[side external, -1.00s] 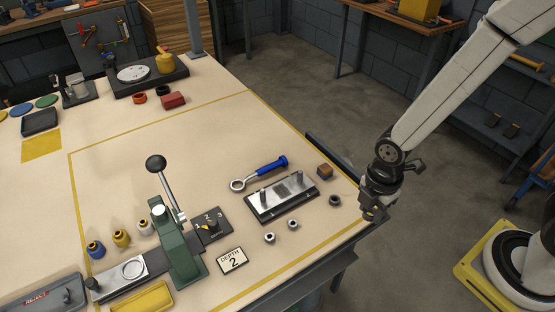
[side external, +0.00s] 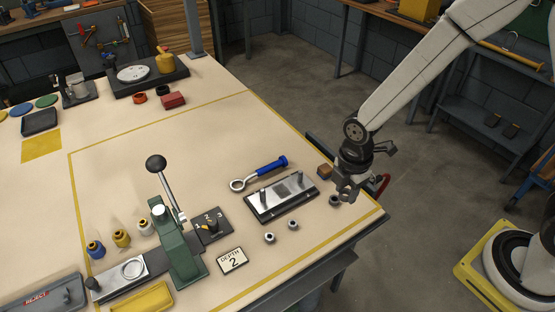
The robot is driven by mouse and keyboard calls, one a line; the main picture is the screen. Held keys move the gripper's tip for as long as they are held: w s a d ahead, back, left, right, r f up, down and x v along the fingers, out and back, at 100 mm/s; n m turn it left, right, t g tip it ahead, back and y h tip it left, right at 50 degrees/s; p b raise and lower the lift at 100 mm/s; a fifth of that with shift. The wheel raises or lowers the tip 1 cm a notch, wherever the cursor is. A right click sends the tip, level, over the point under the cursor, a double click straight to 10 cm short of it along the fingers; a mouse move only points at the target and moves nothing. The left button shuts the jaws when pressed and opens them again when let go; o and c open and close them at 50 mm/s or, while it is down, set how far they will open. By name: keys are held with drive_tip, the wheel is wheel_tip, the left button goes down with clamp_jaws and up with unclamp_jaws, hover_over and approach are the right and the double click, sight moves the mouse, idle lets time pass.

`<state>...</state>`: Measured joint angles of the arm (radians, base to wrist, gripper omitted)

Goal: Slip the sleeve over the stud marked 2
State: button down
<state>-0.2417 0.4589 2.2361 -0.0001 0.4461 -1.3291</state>
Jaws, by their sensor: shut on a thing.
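A dark, short ring-shaped piece, which looks like the sleeve (side external: 333,201), is on the table near its right edge. My gripper (side external: 341,198) is down at this sleeve and shut on it, partly covering it. To the left lies a dark-edged metal plate (side external: 282,200) with an upright stud at each end: a left stud (side external: 263,196) and a right stud (side external: 299,179). Both studs look bare. Any numbers marking them are too small to read. The sleeve is to the right of the plate and apart from it.
A blue-handled ring wrench (side external: 262,172) lies behind the plate, and a small brown block (side external: 324,170) behind the sleeve. Two small metal nuts (side external: 270,238) (side external: 293,224) and a "DEPTH 2" card (side external: 233,261) lie in front. A green lever press (side external: 182,250) stands left.

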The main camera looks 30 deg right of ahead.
hover_over(300, 182)
drive_tip(key=shift+w+d, duration=0.1)
drive_tip(key=shift+w, duration=0.15)
drive_tip(key=shift+f, duration=0.1)
drive_tip(key=shift+f, duration=2.55)
drive_tip(key=shift+f, duration=2.5)
drive_tip(key=shift+c, duration=1.1)
unclamp_jaws()
drive_tip(key=shift+r, duration=4.75)
drive_tip(key=shift+r, duration=0.1)
